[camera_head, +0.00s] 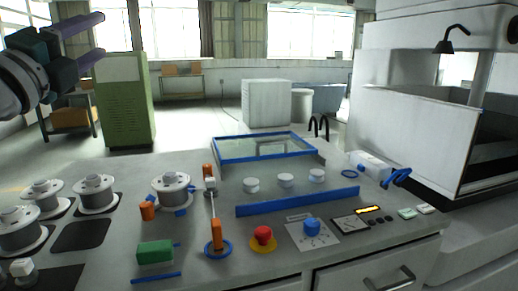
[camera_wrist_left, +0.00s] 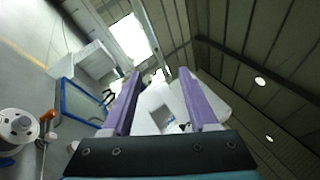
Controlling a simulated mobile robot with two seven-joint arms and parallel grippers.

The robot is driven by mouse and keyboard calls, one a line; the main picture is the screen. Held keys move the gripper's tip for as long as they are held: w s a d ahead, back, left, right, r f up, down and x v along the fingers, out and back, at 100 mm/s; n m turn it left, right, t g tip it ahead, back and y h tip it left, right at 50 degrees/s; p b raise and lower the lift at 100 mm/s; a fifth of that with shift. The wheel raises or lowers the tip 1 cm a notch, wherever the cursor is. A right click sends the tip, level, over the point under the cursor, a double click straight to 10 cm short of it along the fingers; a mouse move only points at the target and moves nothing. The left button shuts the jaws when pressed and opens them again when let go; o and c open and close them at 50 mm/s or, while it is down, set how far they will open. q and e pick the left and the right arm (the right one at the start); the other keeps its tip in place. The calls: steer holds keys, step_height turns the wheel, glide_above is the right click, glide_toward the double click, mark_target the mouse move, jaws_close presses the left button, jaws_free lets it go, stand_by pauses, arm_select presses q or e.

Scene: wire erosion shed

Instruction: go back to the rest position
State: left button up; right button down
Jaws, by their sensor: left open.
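My left gripper (camera_head: 82,42) is raised at the upper left of the head view, high above the bench. Its two purple fingers are apart with nothing between them; they also show in the left wrist view (camera_wrist_left: 162,102), pointing past the bench toward the white machine. My right gripper is in neither view.
The grey bench top (camera_head: 340,252) holds several wire spools, one of them (camera_head: 171,190) beside an orange-ended rod (camera_head: 213,215). A red button (camera_head: 263,236), a blue knob (camera_head: 312,227) and a green block (camera_head: 155,252) are near the front. A white machine (camera_head: 415,125) stands right; a green cabinet (camera_head: 124,100) stands behind.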

arm_select(q)
steer(key=a+f+n+g+y, duration=0.4)
steer(key=a+f+n+y, duration=0.2)
steer(key=a+n+y, duration=0.45)
steer(key=s+a+f+n+g, duration=0.1)
steer(key=s+f+n+g, duration=0.1)
steer(key=f+n+g, duration=0.3)
steer(key=s+a+f+n+g, duration=0.2)
steer(key=s+f+n+g, duration=0.1)
steer(key=f+n, duration=0.3)
steer(key=s+d+f+n+g+h, duration=0.3)
steer(key=s+f+n+g, duration=0.1)
steer(key=s+f+g, duration=0.4)
steer(key=s+d+f+m+t+h, duration=0.15)
steer(key=s+d+f, duration=0.25)
steer(key=s+d, duration=0.5)
steer(key=s+d+f+m+h, duration=0.2)
steer(key=s+d+f, duration=0.3)
steer(key=s, duration=0.6)
steer(key=s+d+r+h, duration=0.1)
steer(key=s+d+r, duration=0.25)
steer(key=s, duration=0.25)
step_height(320, 180, up, 38)
steer(key=p, duration=3.8)
steer(key=shift+w, duration=0.35)
steer(key=shift+f, duration=0.15)
steer(key=shift+c, duration=0.2)
